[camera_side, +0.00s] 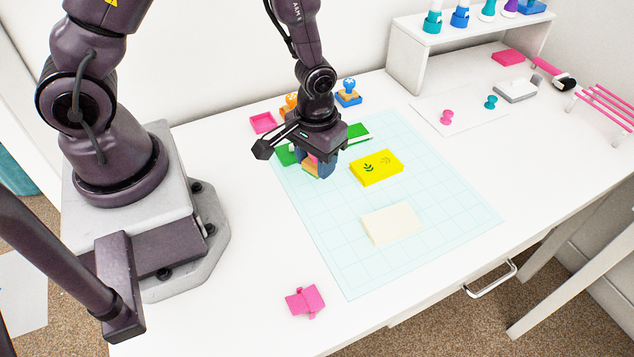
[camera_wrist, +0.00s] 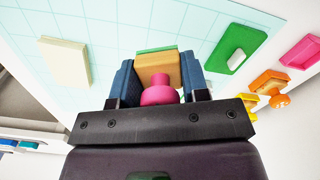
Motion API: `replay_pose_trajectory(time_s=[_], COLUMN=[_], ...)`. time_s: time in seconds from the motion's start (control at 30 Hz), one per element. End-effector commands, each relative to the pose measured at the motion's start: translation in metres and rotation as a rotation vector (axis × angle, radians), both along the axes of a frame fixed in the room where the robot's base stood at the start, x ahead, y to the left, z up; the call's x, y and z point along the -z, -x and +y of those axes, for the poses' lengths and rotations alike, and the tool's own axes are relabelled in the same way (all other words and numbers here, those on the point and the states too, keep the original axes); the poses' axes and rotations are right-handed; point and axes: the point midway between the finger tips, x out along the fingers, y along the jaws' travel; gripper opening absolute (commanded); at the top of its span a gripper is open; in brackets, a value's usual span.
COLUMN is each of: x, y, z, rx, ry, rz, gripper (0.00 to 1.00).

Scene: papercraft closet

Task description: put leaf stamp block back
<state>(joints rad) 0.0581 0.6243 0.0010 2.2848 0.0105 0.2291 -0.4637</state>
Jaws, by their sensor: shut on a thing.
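My gripper (camera_side: 318,166) is shut on the leaf stamp block (camera_side: 311,167) and holds it over the back left part of the cutting mat. In the wrist view the block (camera_wrist: 157,68) shows a pink knob, a tan wooden body and a green underside, between the blue fingertips (camera_wrist: 160,85). A green ink pad piece (camera_side: 286,155) lies left of my gripper, and another green piece (camera_side: 357,131) lies behind it. A yellow card (camera_side: 376,168) right of my gripper bears a dark leaf print and a fainter mark. The stamp's face is hidden.
A cream block or card stack (camera_side: 391,223) lies on the mat (camera_side: 440,200). Behind my gripper stand an orange-knobbed stamp (camera_side: 290,102), a blue stamp (camera_side: 348,92) and a pink tray (camera_side: 263,123). A pink piece (camera_side: 305,302) lies near the front edge. A white shelf (camera_side: 435,65) stands at the back.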

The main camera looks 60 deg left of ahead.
Motion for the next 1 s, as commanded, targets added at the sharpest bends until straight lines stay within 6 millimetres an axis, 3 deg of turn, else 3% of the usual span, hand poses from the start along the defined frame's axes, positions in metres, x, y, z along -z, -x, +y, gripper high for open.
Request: replay_pose_trajectory(time_s=[0.47, 0.87, 0.9, 1.0], x=[0.055, 0.060, 0.061, 0.060], y=[0.000, 0.000, 0.000, 0.000], z=[0.000, 0.000, 0.000, 0.000], rx=[0.002, 0.003, 0.003, 0.004], ry=[0.000, 0.000, 0.000, 0.000], rz=[0.002, 0.001, 0.001, 0.000], gripper=[0.09, 0.09, 0.44, 0.67])
